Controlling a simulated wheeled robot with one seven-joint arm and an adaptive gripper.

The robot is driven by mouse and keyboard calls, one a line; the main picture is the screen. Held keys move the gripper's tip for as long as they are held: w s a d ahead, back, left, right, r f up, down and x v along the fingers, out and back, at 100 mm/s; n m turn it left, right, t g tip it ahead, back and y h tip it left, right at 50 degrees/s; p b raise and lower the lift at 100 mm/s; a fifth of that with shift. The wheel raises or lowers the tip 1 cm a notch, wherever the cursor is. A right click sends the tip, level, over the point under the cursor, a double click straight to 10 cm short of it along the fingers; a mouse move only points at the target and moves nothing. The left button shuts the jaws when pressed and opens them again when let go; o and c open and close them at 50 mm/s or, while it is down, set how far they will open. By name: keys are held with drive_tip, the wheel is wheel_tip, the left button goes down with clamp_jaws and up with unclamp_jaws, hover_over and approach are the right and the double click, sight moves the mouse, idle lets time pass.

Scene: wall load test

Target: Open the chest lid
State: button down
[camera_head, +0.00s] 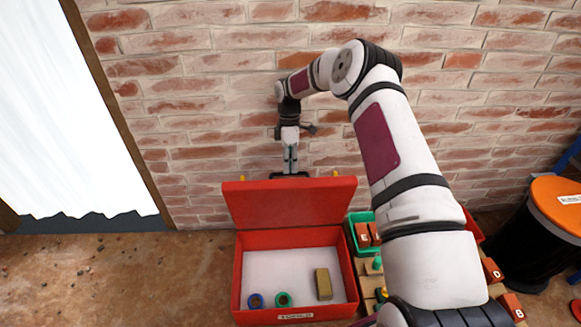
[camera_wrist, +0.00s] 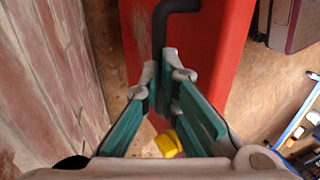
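The red chest (camera_head: 240,275) stands on the floor by the brick wall. Its lid (camera_head: 290,205) is raised at the back, so the inside shows. A black handle (camera_head: 290,175) is at the lid's top edge; it also shows in the wrist view (camera_wrist: 160,28) against the red lid (camera_wrist: 215,45). My gripper (camera_head: 290,170) is above that edge, with its fingertips (camera_wrist: 164,72) close on both sides of the handle. It looks shut on the handle, though the contact is partly hidden.
The brick wall (camera_head: 210,130) is close behind the lid and my gripper. A green bin (camera_head: 353,235) with red blocks stands right of the chest, partly behind my arm. A black bin with an orange top (camera_head: 560,205) stands far right. Floor is clear at left.

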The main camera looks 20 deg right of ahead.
drive_tip(key=x, duration=0.3)
drive_tip(key=shift+s+d+f, duration=0.1)
drive_tip(key=shift+s, duration=0.3)
drive_tip(key=c, duration=0.9)
unclamp_jaws()
drive_tip(key=shift+w+f, duration=0.1)
drive_tip(key=shift+c, duration=0.4)
drive_tip(key=shift+w+r, duration=0.1)
drive_tip(key=shift+r, duration=0.3)
drive_tip(key=shift+c, duration=0.5)
wheel_tip(320, 180, up, 8)
drive_tip(key=shift+r, duration=0.25)
drive_tip(key=c, duration=0.6)
drive_tip(key=shift+r, duration=0.7)
